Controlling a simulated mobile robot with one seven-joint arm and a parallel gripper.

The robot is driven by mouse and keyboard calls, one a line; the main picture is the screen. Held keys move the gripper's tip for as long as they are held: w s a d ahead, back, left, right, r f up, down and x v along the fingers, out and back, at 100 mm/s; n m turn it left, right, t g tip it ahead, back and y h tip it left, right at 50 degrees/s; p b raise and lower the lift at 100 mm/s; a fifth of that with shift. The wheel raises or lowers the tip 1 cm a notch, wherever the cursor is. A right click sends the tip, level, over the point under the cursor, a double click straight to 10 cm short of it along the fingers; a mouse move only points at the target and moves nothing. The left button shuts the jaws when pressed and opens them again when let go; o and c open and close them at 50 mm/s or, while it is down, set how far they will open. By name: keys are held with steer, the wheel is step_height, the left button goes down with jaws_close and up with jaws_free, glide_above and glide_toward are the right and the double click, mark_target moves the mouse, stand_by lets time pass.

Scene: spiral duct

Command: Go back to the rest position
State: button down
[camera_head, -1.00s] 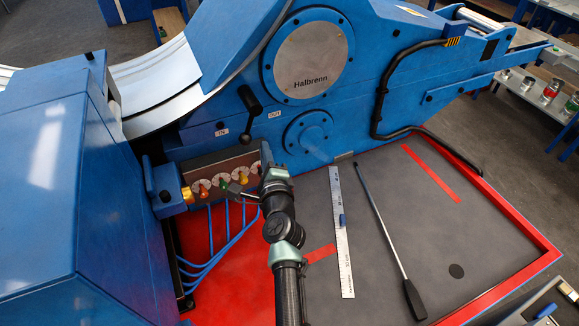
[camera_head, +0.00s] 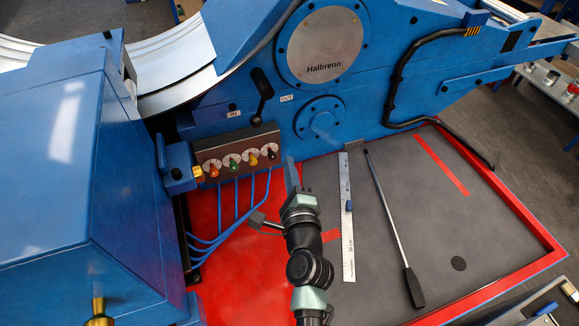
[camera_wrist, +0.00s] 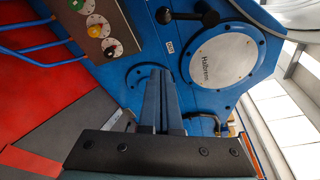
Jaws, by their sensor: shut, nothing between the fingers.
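My gripper (camera_head: 293,178) stands over the red and dark tray floor, to the right of the knob panel and left of the ruler. In the wrist view its two fingers (camera_wrist: 159,98) lie together, with nothing between them. The knob panel (camera_head: 240,143) carries several knobs: orange, green, yellow and black. The gripper is apart from the panel and its knobs. In the wrist view the panel (camera_wrist: 122,14) shows at the upper left.
A steel ruler (camera_head: 346,235) and a long black-handled rod (camera_head: 388,211) lie on the tray floor (camera_head: 440,235). Blue hoses (camera_head: 238,228) hang below the panel. The blue Halbrenn machine (camera_head: 380,90) rises behind, with a black lever (camera_head: 262,84). The tray's right part is mostly clear.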

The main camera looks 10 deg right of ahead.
stand_by(0.3)
steer(key=a+r+n+t+y, duration=0.1)
steer(key=a+r+n+t, duration=0.2)
steer(key=r+n, duration=0.85)
steer(key=a+r+n+t+y, duration=0.1)
steer(key=a+r+n+t, duration=0.15)
steer(key=r, duration=1.75)
steer(key=s+a+r+n+t+h, duration=0.1)
steer(key=s+r+n, duration=0.3)
steer(key=s+r, duration=0.4)
steer(key=s+a+r+n+t, duration=0.1)
steer(key=s+r+n+t, duration=0.3)
steer(key=s+r, duration=0.5)
step_height(320, 180, up, 6)
steer(key=shift+r+n+h, duration=0.1)
steer(key=shift+n+h, duration=0.3)
steer(key=shift+n, duration=0.1)
